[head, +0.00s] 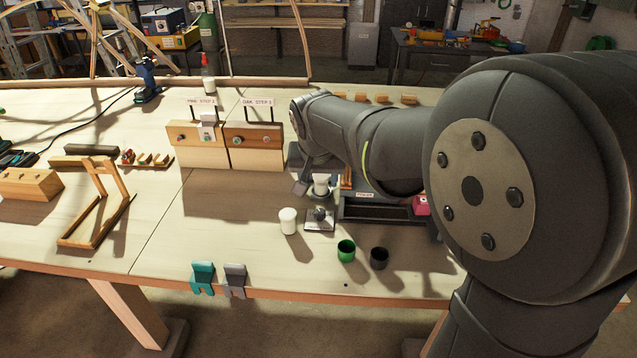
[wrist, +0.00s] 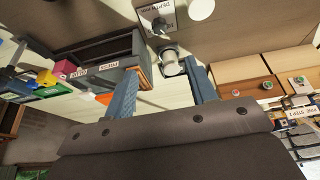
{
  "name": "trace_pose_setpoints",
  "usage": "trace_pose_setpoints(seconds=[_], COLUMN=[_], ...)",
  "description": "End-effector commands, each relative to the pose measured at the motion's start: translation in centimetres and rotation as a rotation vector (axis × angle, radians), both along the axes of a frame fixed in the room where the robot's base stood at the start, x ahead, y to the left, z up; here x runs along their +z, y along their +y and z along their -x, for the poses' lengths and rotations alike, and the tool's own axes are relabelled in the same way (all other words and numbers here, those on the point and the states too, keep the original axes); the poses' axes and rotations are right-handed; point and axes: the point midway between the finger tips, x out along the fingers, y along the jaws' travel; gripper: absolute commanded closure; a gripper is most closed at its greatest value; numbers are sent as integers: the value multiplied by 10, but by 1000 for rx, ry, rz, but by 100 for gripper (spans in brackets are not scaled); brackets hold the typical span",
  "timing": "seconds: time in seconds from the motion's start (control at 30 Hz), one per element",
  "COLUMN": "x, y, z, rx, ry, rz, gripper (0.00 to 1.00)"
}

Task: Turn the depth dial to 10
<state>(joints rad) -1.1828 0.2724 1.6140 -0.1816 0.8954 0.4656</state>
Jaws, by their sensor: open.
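The depth dial is a dark knob (head: 319,213) on a small pale plate (head: 312,227) lying on the bench. In the wrist view the knob (wrist: 158,27) shows near the top, beside a label (wrist: 176,15) reading "DEPTH mm". The dial's pointer and scale are too small to read. My gripper (wrist: 162,68) is open, its two blue-grey fingers apart. A grey-white cylinder (wrist: 170,62) shows between the fingertips in the wrist view; I cannot tell whether it is touched. It stands just behind the dial in the head view (head: 321,184). My gripper is apart from the knob.
A white cylinder (head: 288,221) stands left of the dial. A green cup (head: 346,250) and a dark cup (head: 379,258) stand in front, right. A dark tray (head: 375,212) lies right. Wooden blocks with knobs (head: 254,146) stand behind.

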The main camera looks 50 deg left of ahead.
Motion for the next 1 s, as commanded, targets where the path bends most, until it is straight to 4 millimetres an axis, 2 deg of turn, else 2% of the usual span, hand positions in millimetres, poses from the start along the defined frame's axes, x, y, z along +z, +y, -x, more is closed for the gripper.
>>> trace_pose_setpoints(seconds=[0.27,0.37,0.7,0.83,1.0], x=[0,0,8,11,5], y=[0,5,39,45,47], z=[0,-5,-40,-47,-48], rx=[-5,-67,-705,-860,-921], ry=[3,33,318,376,398], rz=[0,4,67,94,106], gripper=[49,49,49,49,49])
